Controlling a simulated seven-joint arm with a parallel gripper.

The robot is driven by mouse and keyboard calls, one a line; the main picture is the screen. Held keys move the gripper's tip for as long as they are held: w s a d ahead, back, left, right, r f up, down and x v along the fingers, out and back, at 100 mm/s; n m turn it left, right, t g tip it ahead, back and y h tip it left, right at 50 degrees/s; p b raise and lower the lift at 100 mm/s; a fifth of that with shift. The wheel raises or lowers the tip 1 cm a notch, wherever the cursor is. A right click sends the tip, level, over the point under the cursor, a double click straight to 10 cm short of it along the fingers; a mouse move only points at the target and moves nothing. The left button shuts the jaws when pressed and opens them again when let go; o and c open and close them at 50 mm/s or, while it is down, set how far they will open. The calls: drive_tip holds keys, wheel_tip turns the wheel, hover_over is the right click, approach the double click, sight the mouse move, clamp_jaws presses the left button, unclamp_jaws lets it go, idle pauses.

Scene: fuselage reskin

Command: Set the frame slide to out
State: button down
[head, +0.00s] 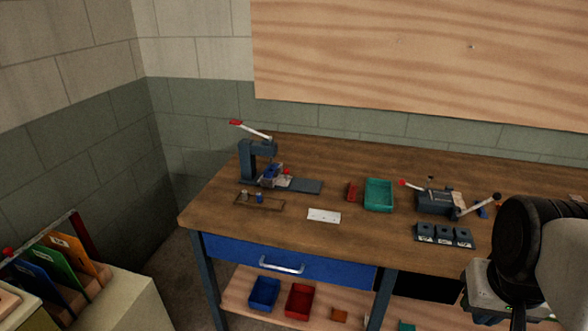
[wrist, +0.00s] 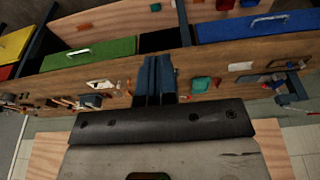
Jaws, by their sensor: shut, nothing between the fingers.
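The frame slide is not clearly marked. A grey bench press (head: 258,160) with a red-tipped lever stands at the table's left end. A flat blue-grey slide bar (head: 305,187) extends right from its base, with a small blue-and-silver carriage (head: 272,176) and a red knob on it. Whether this is the frame slide, and its setting, I cannot tell. The press also shows at the right in the wrist view (wrist: 292,92). My gripper (wrist: 155,62) is shut and empty, apart from the press. In the head view only part of my arm shows at the right.
A teal tray (head: 378,195), a red piece (head: 351,192) and a white card (head: 324,216) lie right of the press. A lever fixture (head: 435,202) and dark blocks (head: 445,236) stand farther right. A thin frame (head: 260,202) lies in front of the press.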

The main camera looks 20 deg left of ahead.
idle(0.4)
drive_tip(key=c, duration=1.4)
unclamp_jaws()
drive_tip(key=shift+w, duration=0.1)
drive_tip(key=shift+o, duration=1.1)
drive_tip(key=shift+w+a+r, duration=0.1)
drive_tip(key=shift+w+r, duration=0.1)
drive_tip(key=shift+o, duration=1.3)
drive_tip(key=w+a+r, duration=0.2)
drive_tip(key=w+a, duration=0.1)
drive_tip(key=w, duration=0.6)
drive_tip(key=w+a+r+y, duration=0.1)
drive_tip(key=w+a+r, duration=0.2)
drive_tip(key=w, duration=0.6)
drive_tip(key=shift+r+n+g, duration=0.3)
drive_tip(key=w+a+y, duration=0.1)
drive_tip(key=w+a, duration=0.4)
drive_tip(key=w, duration=0.4)
drive_tip(key=w+a, duration=0.6)
drive_tip(key=w, duration=0.4)
drive_tip(key=w+a+f+g+y, duration=0.1)
drive_tip(key=w+a+f, duration=0.9)
drive_tip(key=w+a, duration=0.3)
drive_tip(key=w+a+f+n+g, duration=0.1)
drive_tip(key=w+a+f, duration=0.9)
drive_tip(key=w+a, duration=0.3)
drive_tip(key=a, duration=0.2)
drive_tip(key=shift+a+g+y, duration=0.3)
drive_tip(key=shift+y, duration=0.1)
